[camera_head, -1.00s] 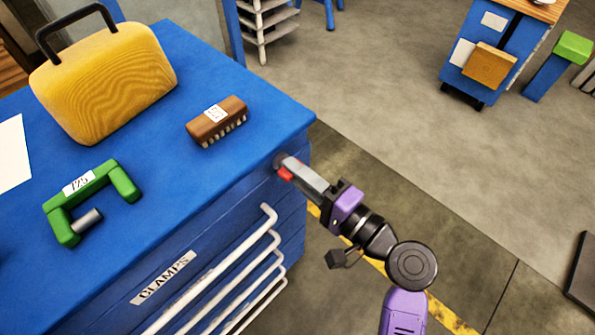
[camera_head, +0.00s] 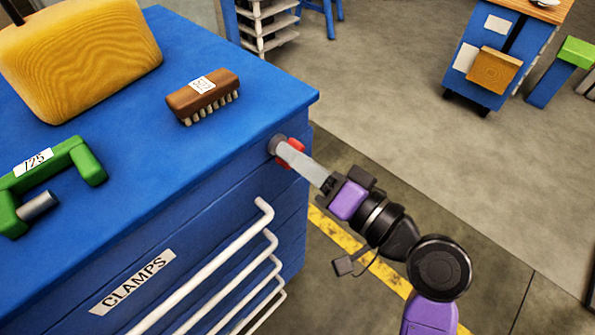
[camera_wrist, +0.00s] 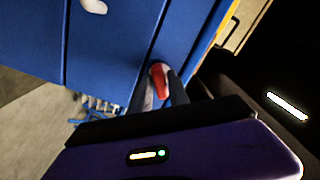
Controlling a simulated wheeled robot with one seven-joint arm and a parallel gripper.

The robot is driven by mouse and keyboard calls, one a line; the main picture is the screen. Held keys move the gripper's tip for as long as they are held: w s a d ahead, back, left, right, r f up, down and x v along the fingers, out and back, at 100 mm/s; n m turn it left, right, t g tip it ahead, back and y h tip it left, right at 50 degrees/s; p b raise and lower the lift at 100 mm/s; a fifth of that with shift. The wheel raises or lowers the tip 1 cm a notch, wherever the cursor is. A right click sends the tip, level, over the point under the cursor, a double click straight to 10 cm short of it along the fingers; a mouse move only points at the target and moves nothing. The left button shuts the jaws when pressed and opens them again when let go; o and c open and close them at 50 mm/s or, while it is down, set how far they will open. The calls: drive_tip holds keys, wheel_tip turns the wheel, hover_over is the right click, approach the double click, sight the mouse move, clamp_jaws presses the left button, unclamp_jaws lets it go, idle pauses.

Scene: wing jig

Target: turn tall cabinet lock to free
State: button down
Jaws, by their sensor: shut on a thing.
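A blue cabinet (camera_head: 215,215) with a "CLAMPS" label stands at the left in the head view. Its lock, a round grey boss with a red knob (camera_head: 290,152), sits near the top right corner of the drawer front. My gripper (camera_head: 296,154) reaches it from the right and is shut on the red knob. In the wrist view the red knob (camera_wrist: 159,82) lies between the two fingers of my gripper (camera_wrist: 160,88), against the blue cabinet front (camera_wrist: 115,45). The fingers hide part of the lock, and I cannot tell its exact angle.
White drawer handles (camera_head: 225,245) stick out below the lock. A blue cart (camera_head: 485,50) stands far off across open floor (camera_head: 400,90).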

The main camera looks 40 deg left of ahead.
drive_tip(key=n+b, duration=1)
drive_tip(key=b, duration=0.3)
drive_tip(key=shift+f+n, duration=0.15)
drive_tip(key=shift+n, duration=0.25)
drive_tip(key=shift+b, duration=0.3)
drive_tip(key=c, duration=1.4)
unclamp_jaws()
drive_tip(key=shift+d, duration=0.1)
drive_tip(key=d, duration=0.7)
drive_tip(key=shift+s+d, duration=0.3)
